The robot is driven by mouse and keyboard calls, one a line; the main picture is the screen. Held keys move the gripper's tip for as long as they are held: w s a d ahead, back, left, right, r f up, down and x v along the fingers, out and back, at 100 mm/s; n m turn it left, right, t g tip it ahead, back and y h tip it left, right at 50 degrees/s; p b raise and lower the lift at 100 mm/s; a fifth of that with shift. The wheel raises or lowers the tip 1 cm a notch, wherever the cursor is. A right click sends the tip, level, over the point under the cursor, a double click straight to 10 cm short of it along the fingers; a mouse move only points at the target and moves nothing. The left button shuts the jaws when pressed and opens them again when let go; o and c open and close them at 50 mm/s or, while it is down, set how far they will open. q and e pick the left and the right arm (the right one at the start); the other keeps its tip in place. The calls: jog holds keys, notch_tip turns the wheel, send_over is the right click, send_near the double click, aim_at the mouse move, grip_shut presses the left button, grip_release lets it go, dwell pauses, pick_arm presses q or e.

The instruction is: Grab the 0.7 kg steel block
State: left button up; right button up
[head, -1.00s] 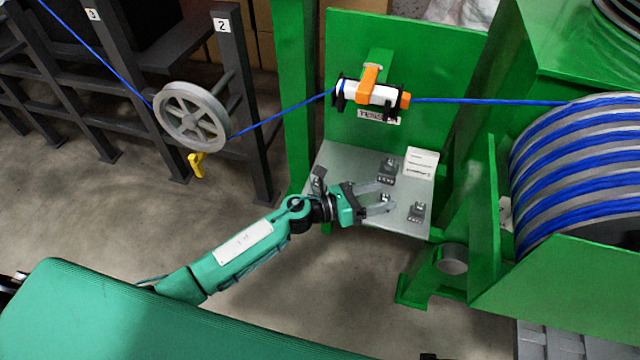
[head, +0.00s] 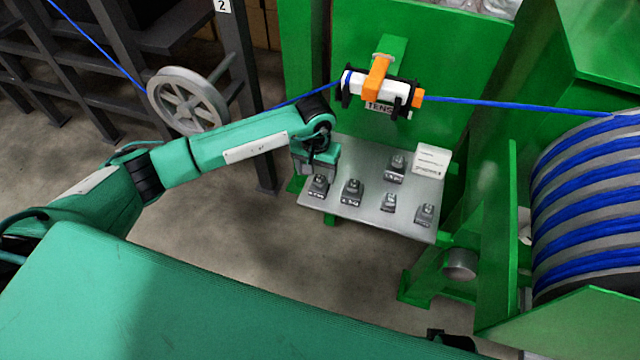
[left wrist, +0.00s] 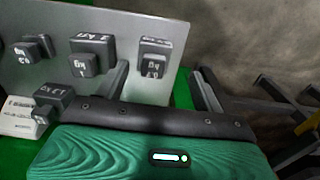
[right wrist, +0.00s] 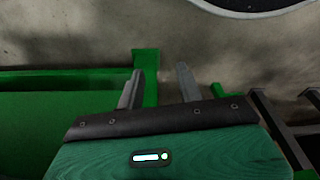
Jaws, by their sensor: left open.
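Several grey steel blocks with small knobs stand on a grey shelf (head: 375,220). The leftmost block (head: 319,186) is close under my left gripper (head: 315,168); the others are a block (head: 352,192) beside it, a small one (head: 390,203), a right one (head: 425,214) and a rear one (head: 397,169). The labels are too small to tell surely which is 0.7 kg. In the left wrist view, the end block (left wrist: 155,58) shows between the open, empty fingers, beyond them. My right gripper (right wrist: 160,72) is open and empty, away from the shelf.
A white card stand (head: 432,160) is at the shelf's back right. Above the shelf, a blue cable (head: 510,104) runs through an orange and white tension device (head: 380,85) to a drum (head: 590,200). A grey pulley wheel (head: 188,100) is at the left.

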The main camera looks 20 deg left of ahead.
aim_at(320, 178)
pick_arm(q)
jog(key=f, duration=0.2)
jog(key=d+f, duration=0.1)
jog(key=f, duration=0.1)
jog(key=shift+w+f, duration=0.1)
jog(key=shift+f, duration=0.65)
pick_arm(e)
jog(key=shift+s+d+f, duration=0.1)
jog(key=shift+s+f, duration=0.05)
jog(key=shift+f, duration=0.7)
pick_arm(q)
jog(key=c, duration=1.4)
jog(key=shift+w+p, duration=0.1)
jog(key=shift+p, duration=0.2)
grip_shut()
jog(key=shift+r, duration=0.1)
